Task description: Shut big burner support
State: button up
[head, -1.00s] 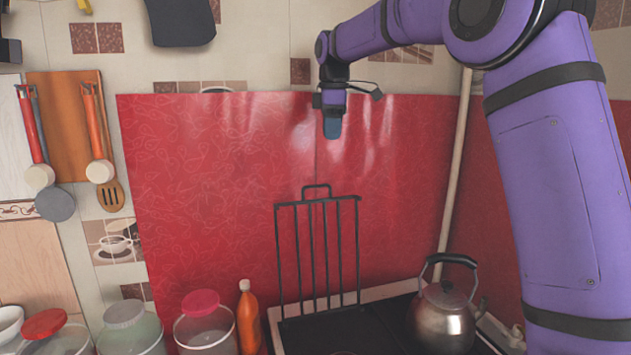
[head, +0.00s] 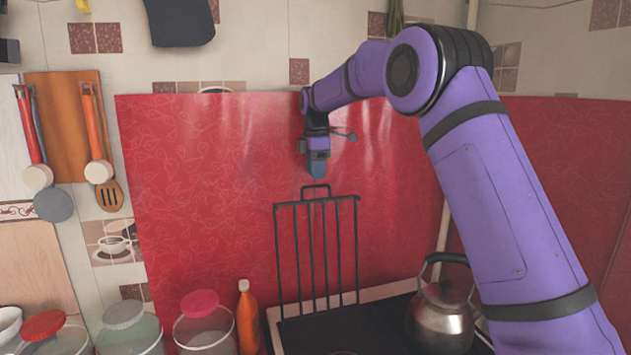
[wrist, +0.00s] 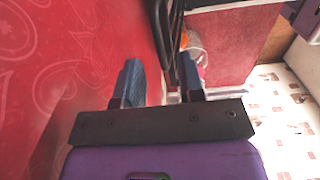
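The big burner support (head: 341,250) is a black barred grate with a small handle loop on top. It stands upright at the back of the stove, in front of the red wall panel. My gripper (head: 317,172) points down just above the handle loop, and I see no clear contact. In the wrist view, my gripper (wrist: 160,82) has its two blue-grey fingers apart, with nothing visibly held. The black bars of the support (wrist: 181,62) show beyond and between the fingers, nearer the right one.
A metal kettle (head: 440,316) stands on the stove (head: 360,328) to the right of the support. An orange bottle (head: 247,318) and several lidded jars (head: 203,325) stand to the left. The red panel (head: 200,180) is close behind my gripper.

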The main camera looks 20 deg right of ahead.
jog(key=shift+f, duration=1.55)
grip_shut()
jog(key=shift+s, duration=0.15)
